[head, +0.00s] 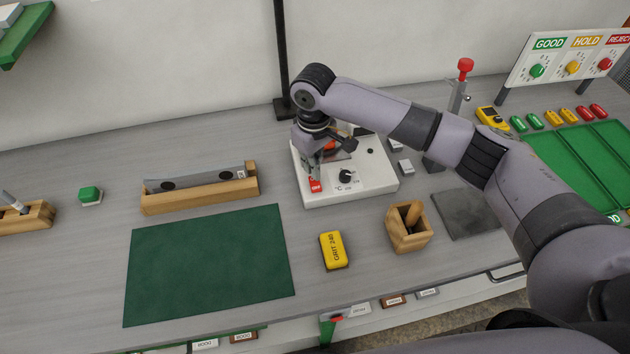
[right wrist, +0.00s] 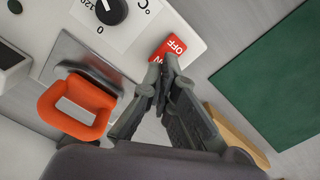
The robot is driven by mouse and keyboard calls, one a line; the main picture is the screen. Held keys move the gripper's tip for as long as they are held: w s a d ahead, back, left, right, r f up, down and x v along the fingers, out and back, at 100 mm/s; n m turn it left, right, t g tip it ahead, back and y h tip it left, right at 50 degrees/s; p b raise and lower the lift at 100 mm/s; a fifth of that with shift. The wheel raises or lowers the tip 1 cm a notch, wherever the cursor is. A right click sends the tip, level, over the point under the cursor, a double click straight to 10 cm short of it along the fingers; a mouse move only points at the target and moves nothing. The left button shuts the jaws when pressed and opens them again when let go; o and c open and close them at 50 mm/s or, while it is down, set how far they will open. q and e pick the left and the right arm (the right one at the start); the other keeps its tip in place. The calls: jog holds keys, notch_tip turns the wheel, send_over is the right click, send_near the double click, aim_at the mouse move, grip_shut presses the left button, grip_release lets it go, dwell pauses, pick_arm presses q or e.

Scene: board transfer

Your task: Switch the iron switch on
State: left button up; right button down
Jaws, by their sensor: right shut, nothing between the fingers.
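The iron station is a white box (head: 375,178) with a black dial; in the right wrist view its white top (right wrist: 70,22) shows at the upper left. Its red rocker switch (head: 315,186) sits at the front left corner. In the right wrist view the switch (right wrist: 172,47) shows "OFF" on its far part; the fingers partly cover the other part, where a letter N shows. My right gripper (head: 314,168) is shut and empty, its fingertips (right wrist: 164,72) right over the switch; whether they touch it I cannot tell. My left gripper is out of view.
The iron's orange handle (right wrist: 78,106) is close beside the right fingers. A wooden holder with a grey bar (head: 200,190) stands left of the station. A yellow block (head: 333,250) and a wooden cup (head: 408,228) stand in front. The green mat (head: 210,265) is clear.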

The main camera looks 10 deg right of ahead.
jog(key=shift+s+f, duration=0.1)
jog(key=shift+f, duration=1.1)
dwell(0.4)
jog(key=shift+r+p, duration=0.85)
notch_tip(320, 180, up, 5)
jog(key=p, duration=0.6)
jog(key=shift+r, duration=0.2)
jog(key=shift+f, duration=0.1)
